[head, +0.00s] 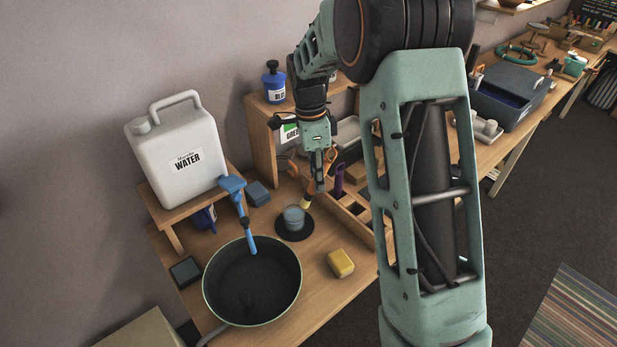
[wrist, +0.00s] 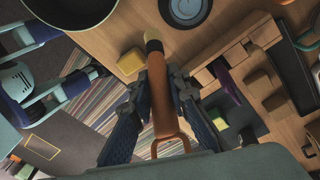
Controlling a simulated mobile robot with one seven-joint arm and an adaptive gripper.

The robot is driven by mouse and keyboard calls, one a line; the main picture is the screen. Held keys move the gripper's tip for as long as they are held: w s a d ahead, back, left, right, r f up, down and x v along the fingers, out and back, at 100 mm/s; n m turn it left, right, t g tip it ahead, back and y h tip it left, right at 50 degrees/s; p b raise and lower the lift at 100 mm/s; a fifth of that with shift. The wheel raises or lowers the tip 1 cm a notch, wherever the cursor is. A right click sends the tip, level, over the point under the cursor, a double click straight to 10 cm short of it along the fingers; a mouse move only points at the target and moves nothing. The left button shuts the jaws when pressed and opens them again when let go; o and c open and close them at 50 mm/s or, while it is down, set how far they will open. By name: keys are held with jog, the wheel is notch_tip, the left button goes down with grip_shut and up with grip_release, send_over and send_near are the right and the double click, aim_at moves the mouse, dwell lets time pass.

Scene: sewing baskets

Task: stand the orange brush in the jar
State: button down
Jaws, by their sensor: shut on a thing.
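My gripper (head: 319,177) is shut on the orange brush (head: 329,161), which hangs tilted with its pale bristle end (head: 305,203) down and to the left. In the wrist view the orange handle (wrist: 161,100) lies between the fingers of my gripper (wrist: 162,84), with the bristle end (wrist: 153,40) beyond the fingertips. The jar (head: 294,216) is a small grey-blue cup on a round black mat (head: 294,236). The bristle end is close to the jar, seemingly above its right side; the exact gap cannot be told. The jar also shows at the top of the wrist view (wrist: 186,8).
A wooden compartment rack (head: 352,219) with a purple-handled thing (head: 339,179) stands right of the jar. A yellow sponge (head: 340,263) lies in front.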

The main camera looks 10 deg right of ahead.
jog(key=w+m, duration=0.1)
jog(key=m, duration=0.1)
jog(key=w+a+m+h+b, duration=0.1)
jog(key=m, duration=0.1)
jog(key=a+m+b, duration=0.1)
jog(key=m, duration=0.1)
jog(key=shift+w+f, duration=0.4)
jog(key=shift+w+a+f+b, duration=0.2)
jog(key=shift+a+f+b, duration=0.25)
jog(key=shift+f+b, duration=0.85)
jog(key=shift+w+a+f+b, duration=0.2)
jog(key=shift+a+f+b, duration=0.3)
jog(key=shift+f, duration=1.55)
jog(key=shift+w+a+f+b, duration=0.2)
jog(key=shift+a+f+b, duration=0.15)
jog(key=shift+f+b, duration=1)
jog(key=shift+f+p, duration=0.35)
jog(key=c, duration=1.8)
grip_release()
jog(key=shift+o, duration=0.2)
jog(key=shift+r, duration=0.1)
jog(key=v, duration=1.2)
